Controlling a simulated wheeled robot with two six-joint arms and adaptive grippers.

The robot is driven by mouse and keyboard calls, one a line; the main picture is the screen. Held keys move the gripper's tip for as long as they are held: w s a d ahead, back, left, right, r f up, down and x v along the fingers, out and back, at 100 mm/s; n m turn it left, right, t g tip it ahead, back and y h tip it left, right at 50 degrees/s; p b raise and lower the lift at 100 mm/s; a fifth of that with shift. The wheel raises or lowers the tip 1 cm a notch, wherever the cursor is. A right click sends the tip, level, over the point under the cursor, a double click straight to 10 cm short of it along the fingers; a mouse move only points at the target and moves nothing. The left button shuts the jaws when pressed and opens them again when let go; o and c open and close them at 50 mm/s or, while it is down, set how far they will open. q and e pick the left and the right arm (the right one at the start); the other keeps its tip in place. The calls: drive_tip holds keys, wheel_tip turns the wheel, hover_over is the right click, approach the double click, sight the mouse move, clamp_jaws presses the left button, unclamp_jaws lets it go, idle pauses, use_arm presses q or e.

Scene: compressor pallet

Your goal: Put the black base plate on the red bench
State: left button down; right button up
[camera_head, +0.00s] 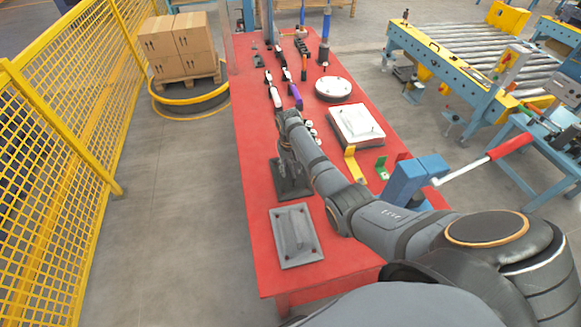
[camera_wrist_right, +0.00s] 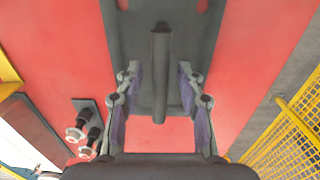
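The black base plate (camera_head: 291,190) is at the left side of the red bench (camera_head: 262,200), partly hidden under my right arm. It looks flat on or very close to the bench top; I cannot tell if they touch. In the right wrist view the dark plate (camera_wrist_right: 135,50) has an upright bar in its middle, and red shows through its holes. My right gripper (camera_head: 291,168) is over the plate. In the wrist view its fingers (camera_wrist_right: 160,85) stand apart on either side of the bar, with gaps on both sides. My left gripper is not in view.
A grey plate with a handle (camera_head: 297,236) lies nearer on the bench. A white square part (camera_head: 357,125), a white round part (camera_head: 333,89), yellow bracket (camera_head: 354,165) and small tools lie farther along. A yellow fence (camera_head: 60,130) stands left; a roller conveyor (camera_head: 470,60) stands right.

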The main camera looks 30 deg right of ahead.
sight(290, 168)
wheel_tip(290, 168, up, 12)
drive_tip(key=shift+b, duration=0.4)
drive_tip(key=shift+a, duration=0.1)
